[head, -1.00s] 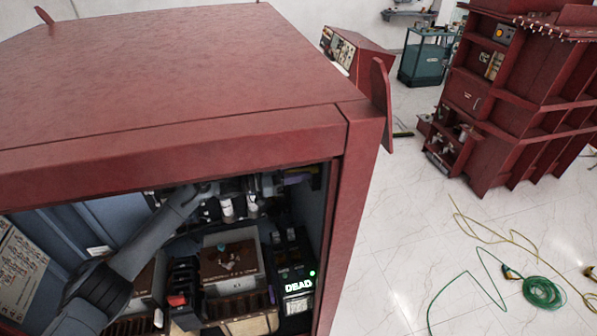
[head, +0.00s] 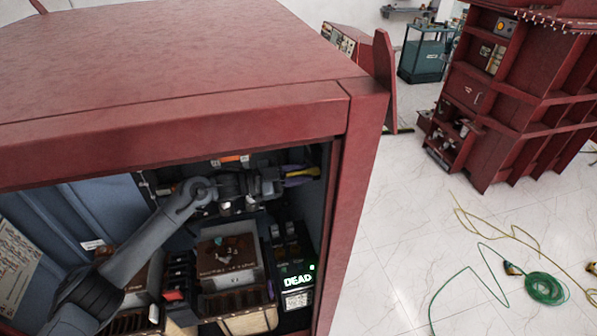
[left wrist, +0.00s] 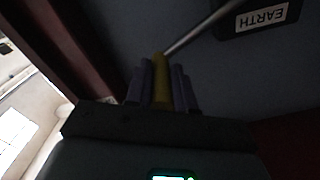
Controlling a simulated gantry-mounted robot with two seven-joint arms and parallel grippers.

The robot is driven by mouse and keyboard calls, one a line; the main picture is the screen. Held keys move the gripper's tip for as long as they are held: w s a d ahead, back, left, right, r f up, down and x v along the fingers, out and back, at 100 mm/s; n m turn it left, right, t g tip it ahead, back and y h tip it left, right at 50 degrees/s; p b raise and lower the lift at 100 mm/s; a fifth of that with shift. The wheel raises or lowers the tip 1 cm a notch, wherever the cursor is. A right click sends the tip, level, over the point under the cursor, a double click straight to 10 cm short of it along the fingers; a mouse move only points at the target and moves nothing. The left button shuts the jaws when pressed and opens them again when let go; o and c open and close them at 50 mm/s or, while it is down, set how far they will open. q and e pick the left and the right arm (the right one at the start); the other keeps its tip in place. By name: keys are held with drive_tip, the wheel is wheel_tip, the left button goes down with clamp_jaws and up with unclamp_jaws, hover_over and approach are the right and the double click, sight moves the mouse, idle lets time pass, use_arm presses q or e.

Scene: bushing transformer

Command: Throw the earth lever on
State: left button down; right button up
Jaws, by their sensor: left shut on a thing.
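The earth lever's yellow handle (left wrist: 159,80) is between the two purple fingers of my left gripper (left wrist: 161,84) in the left wrist view. A thin metal rod runs from it up and right toward the EARTH label (left wrist: 265,17), which appears upside down. In the head view my left gripper (head: 298,177) is inside the red cabinet (head: 190,115), near its right wall, shut on the yellow handle (head: 307,171). The lever's pivot is not clear. My right gripper is out of view.
Below the gripper a black unit with a lit DEAD display (head: 297,281) stands beside a brown-topped box (head: 228,252). The cabinet's roof edge and right post close in the opening. A green cable coil (head: 545,288) lies on the floor outside.

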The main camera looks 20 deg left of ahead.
use_arm(q)
wheel_tip(320, 180, down, 13)
drive_tip(key=m+b, duration=0.9)
drive_tip(key=b, duration=0.6)
drive_tip(key=shift+w+a, duration=0.25)
drive_tip(key=shift+w, duration=0.05)
drive_tip(key=c, duration=1)
unclamp_jaws()
drive_tip(key=shift+o, duration=0.2)
drive_tip(key=shift+r, duration=0.1)
drive_tip(key=b+v, duration=0.1)
drive_tip(key=v, duration=0.9)
drive_tip(key=shift+s+a, duration=0.25)
drive_tip(key=shift+a, duration=0.05)
